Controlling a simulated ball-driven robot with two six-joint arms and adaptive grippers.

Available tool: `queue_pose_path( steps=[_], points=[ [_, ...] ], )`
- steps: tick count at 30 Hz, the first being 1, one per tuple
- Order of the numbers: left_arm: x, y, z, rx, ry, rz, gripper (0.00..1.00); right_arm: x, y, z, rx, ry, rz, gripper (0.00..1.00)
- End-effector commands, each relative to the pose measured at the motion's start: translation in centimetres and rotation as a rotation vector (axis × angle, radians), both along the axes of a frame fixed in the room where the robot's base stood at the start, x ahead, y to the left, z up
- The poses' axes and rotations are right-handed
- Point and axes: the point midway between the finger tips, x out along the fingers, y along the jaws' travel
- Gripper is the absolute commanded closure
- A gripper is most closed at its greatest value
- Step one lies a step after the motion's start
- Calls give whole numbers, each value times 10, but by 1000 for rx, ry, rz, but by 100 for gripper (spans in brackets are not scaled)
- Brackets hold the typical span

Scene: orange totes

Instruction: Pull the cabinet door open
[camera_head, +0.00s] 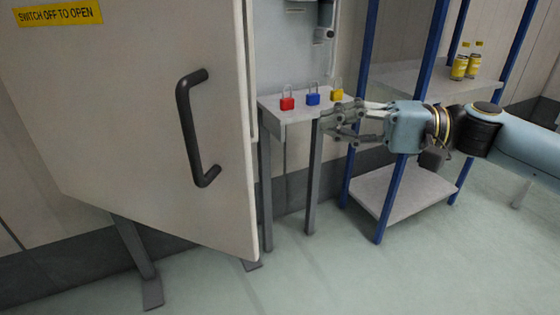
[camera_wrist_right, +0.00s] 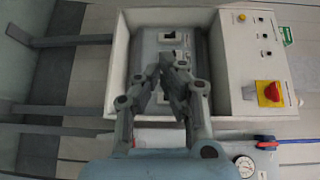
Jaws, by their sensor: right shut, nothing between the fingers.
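The cabinet door (camera_head: 120,110) is a large cream panel at the left of the head view, with a yellow "SWITCH OFF TO OPEN" label. Its lower edge slants out from the wall line, so it looks swung outward. A black bar handle (camera_head: 187,130) stands upright near its right edge. My right gripper (camera_head: 335,125) is shut and empty, well right of the handle and apart from it, in front of the small padlock shelf. In the right wrist view its closed fingers (camera_wrist_right: 168,68) show before a cream box (camera_wrist_right: 120,65) with a grey inside. My left gripper is not in view.
A small shelf (camera_head: 285,116) holds red, blue and yellow padlocks. A blue-post rack (camera_head: 362,110) with yellow bottles (camera_head: 466,62) stands at the right. The wrist view shows a panel with a red-yellow switch (camera_wrist_right: 270,93) and a gauge (camera_wrist_right: 244,166). The foreground floor is clear.

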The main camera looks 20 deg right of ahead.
Motion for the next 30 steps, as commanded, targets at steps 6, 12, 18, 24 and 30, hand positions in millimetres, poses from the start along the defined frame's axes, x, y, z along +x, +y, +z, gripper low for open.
queue_pose_path(
  steps=[6,12,18,24,30],
  points=[
    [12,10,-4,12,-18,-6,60,3,11,15,51,-12,47,100],
    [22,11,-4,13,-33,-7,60,22,43,16,53,-15,44,100],
    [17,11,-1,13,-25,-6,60,44,80,16,52,-11,43,100],
    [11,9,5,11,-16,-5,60,31,104,15,47,-7,44,100],
    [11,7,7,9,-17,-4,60,20,115,14,46,-7,43,100]
  ],
)
